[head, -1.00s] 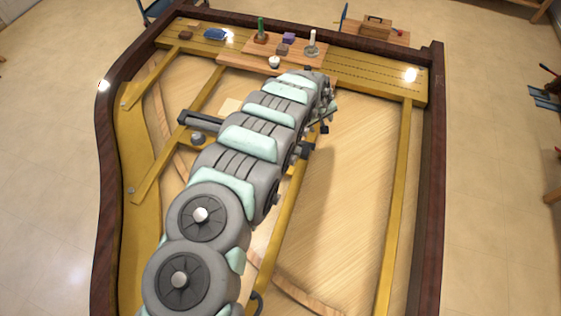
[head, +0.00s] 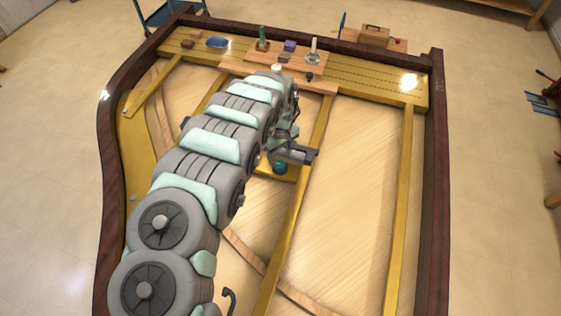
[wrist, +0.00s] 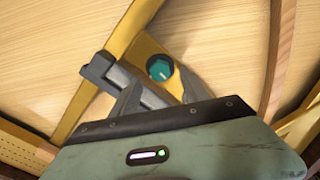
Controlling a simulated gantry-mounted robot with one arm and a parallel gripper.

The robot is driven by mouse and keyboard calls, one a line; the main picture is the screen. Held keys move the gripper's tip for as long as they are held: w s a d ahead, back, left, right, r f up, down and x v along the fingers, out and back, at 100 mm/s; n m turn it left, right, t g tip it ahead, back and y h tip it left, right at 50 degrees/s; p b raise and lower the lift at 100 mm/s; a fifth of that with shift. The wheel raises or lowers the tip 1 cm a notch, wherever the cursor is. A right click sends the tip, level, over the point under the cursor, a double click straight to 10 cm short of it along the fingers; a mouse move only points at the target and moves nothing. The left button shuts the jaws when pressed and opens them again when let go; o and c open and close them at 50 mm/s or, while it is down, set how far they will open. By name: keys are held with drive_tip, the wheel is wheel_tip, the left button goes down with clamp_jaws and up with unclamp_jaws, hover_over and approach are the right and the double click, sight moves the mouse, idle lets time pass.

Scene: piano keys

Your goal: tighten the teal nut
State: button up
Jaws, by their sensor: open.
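The teal nut (head: 280,167) sits low on a yellow frame rib, beside a dark grey bar (head: 302,155). In the wrist view the nut (wrist: 159,69) shows as a dark teal round top on a yellow plate, with the grey bar (wrist: 103,70) to its left. My gripper (wrist: 156,88) is open and empty, its fingers spread, with the nut a little beyond them near the right finger. I cannot tell the height gap. In the head view my gripper (head: 288,132) is partly hidden by my arm, above and to the right of the nut.
A wooden board (head: 290,68) at the back holds a green-handled tool (head: 263,38), a purple block (head: 290,46) and a white candle-like piece (head: 313,48). A blue dish (head: 217,42) lies left of it. The wooden soundboard at the right (head: 350,180) is clear.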

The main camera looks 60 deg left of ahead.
sight(280, 164)
drive_tip(key=shift+f, duration=2.4)
drive_tip(key=shift+c, duration=0.2)
clamp_jaws()
